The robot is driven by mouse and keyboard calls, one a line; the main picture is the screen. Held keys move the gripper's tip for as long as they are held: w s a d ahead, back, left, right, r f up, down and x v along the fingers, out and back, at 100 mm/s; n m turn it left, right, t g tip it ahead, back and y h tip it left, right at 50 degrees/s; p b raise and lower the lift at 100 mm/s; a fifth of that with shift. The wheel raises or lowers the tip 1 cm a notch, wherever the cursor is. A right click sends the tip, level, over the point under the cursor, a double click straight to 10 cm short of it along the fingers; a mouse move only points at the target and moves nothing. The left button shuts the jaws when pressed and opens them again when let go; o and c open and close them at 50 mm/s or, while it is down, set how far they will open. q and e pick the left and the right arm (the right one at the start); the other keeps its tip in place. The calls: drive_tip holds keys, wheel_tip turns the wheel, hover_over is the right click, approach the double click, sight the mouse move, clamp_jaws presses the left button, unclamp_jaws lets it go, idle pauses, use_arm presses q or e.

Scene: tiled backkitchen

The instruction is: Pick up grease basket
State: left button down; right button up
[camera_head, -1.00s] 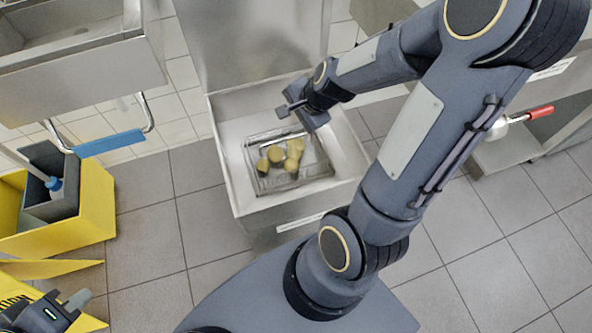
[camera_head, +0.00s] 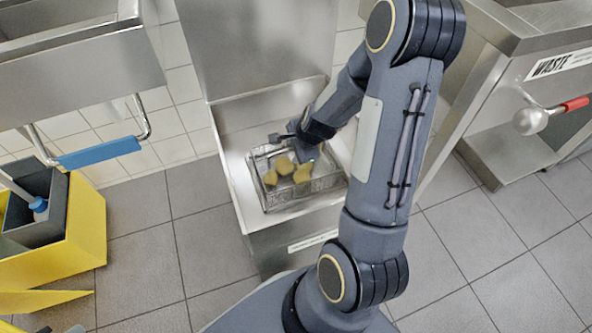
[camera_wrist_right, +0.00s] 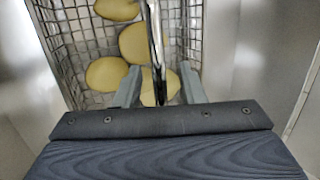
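The grease basket (camera_head: 268,204) is a wire basket in the steel fryer well, with several yellow potato-like pieces (camera_head: 301,173) in it. In the right wrist view its wire wall (camera_wrist_right: 62,48) and a metal handle bar (camera_wrist_right: 155,38) show. My right gripper (camera_head: 288,147) is over the basket's far side. In the wrist view its fingers (camera_wrist_right: 159,88) stand apart on either side of the bar, with gaps visible. The far part of the basket is partly hidden by the gripper.
The steel fryer (camera_head: 238,190) surrounds the basket, with a tall back panel (camera_head: 262,45) behind. A sink unit with a blue-grip handle (camera_head: 100,149) and a yellow bucket (camera_head: 85,230) stand left. A waste unit with a red lever (camera_head: 575,103) stands right. Tiled floor is open in front.

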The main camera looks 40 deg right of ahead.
drive_tip(key=shift+r, duration=0.1)
clamp_jaws()
idle(1.3)
